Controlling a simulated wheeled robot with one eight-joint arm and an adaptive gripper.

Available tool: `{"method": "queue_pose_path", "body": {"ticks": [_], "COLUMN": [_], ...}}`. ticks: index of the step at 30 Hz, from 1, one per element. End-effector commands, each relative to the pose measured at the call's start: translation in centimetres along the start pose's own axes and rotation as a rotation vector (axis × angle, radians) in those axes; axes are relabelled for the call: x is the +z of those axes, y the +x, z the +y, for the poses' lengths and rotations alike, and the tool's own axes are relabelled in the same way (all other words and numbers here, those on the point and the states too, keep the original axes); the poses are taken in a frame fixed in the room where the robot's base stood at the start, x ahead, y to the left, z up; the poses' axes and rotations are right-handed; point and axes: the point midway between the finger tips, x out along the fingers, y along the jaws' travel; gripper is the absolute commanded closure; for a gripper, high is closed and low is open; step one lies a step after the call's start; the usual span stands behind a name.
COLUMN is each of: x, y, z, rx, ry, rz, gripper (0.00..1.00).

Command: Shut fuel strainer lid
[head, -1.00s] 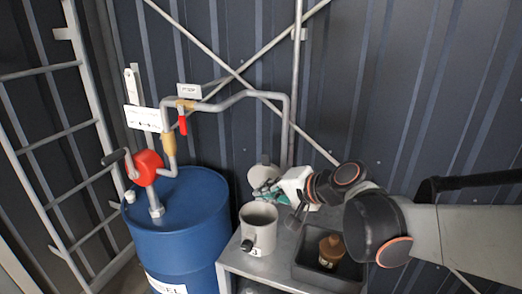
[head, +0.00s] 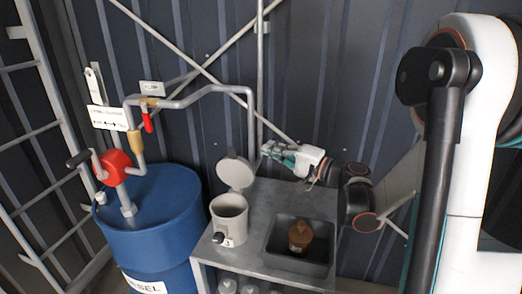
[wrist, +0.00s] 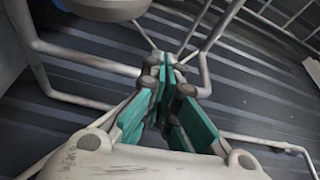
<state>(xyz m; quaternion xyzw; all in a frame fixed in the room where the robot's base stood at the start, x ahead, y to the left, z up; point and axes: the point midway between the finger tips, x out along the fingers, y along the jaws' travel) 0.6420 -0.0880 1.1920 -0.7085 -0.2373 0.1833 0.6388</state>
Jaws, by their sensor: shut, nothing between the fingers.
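The fuel strainer is a grey cup-shaped pot (head: 229,222) on the metal table, with a dark knob low on its front. Its round grey lid (head: 236,173) stands open, tilted up at the back of the pot's rim. My gripper (head: 266,149) is behind and to the right of the lid in the head view, above the table's back edge, apart from the lid. In the wrist view its teal fingers (wrist: 167,75) are closed together and empty. A rounded grey edge (wrist: 105,8) at the top of the wrist view is perhaps the lid.
A dark tray (head: 325,257) holding a brown bottle-like part (head: 300,236) sits right of the strainer. A blue drum (head: 155,225) with a red hand pump (head: 116,167) stands left. A grey pipe (head: 252,120) comes down close to my gripper. Bottles stand below the tabletop.

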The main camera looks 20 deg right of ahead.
Motion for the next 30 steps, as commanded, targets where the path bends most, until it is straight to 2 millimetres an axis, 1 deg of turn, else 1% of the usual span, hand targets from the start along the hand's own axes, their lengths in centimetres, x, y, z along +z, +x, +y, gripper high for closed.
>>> {"method": "queue_pose_path", "body": {"ticks": [1,9,14,15,16,21,25,30], "x": [0.1,0.2,0.2,1.1,1.5,3.2,3.8,3.9], "y": [0.9,6.2,9.1,8.5,8.2,7.6,7.4,7.3], "z": [0.1,0.2,0.2,0.2,0.2,0.1,0.1,0.0], "rx": [0.000,0.001,0.002,0.002,0.002,0.002,0.002,0.002], "ry": [0.000,0.001,0.001,0.001,0.001,0.000,0.000,0.000], "rz": [-0.004,-0.005,-0.004,-0.002,-0.002,-0.001,0.000,0.000], "gripper": [1.00,1.00,1.00,1.00,1.00,1.00,1.00,1.00]}}
